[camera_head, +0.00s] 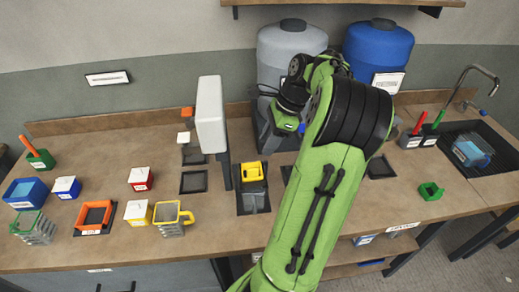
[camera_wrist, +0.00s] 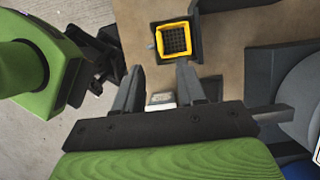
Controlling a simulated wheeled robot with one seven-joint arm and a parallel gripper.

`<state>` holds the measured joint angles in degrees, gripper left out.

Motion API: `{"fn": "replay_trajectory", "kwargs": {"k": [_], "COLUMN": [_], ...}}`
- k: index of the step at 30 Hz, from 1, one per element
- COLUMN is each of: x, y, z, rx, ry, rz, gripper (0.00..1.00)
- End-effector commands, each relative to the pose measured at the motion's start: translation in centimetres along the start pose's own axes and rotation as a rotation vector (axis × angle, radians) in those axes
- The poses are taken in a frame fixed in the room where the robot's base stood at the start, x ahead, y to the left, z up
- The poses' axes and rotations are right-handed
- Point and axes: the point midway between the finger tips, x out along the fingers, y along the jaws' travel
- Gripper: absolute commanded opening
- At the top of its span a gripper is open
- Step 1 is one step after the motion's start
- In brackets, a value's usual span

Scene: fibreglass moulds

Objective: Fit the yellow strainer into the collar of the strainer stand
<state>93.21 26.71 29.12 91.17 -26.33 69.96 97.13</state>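The yellow strainer (camera_head: 252,171) is a square yellow rim beside the grey upright (camera_head: 223,172) of the strainer stand. In the wrist view the yellow strainer (camera_wrist: 174,39) shows a dark mesh inside its rim and looks level. It appears to sit in the stand's dark collar (camera_wrist: 193,32); how deep it sits cannot be told. My gripper (camera_wrist: 160,80) is open and empty, with its fingers well apart. It is clear of the strainer, to its right in the head view, where my arm hides the fingers.
Grey (camera_head: 290,48) and blue (camera_head: 378,46) tanks stand behind my arm.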

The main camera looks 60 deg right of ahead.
Motion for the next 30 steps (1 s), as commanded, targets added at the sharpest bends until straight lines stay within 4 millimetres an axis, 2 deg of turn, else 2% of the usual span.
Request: {"fn": "replay_trajectory", "kwargs": {"k": [5,7,8,11,12,15,18,21,25,27,30], "x": [-0.2,0.0,0.1,0.9,1.2,1.9,2.1,2.1,2.0,2.0,2.2], "y": [0.0,0.2,0.3,1.9,3.0,6.5,10.6,14.9,20.3,22.9,25.4], "z": [0.0,0.9,1.7,6.5,8.8,13.7,17.2,19.4,20.4,20.2,19.4], "rx": [-0.001,-0.038,-0.074,-0.306,-0.430,-0.748,-1.063,-1.377,-1.783,-1.994,-2.243], "ry": [0.000,0.013,0.025,0.100,0.137,0.219,0.287,0.339,0.383,0.394,0.398], "rz": [0.001,0.006,0.009,0.034,0.043,0.058,0.057,0.043,0.002,-0.032,-0.078], "gripper": [0.40,0.40,0.40,0.40,0.40,0.40,0.40,0.40,0.40,0.40,0.40]}}
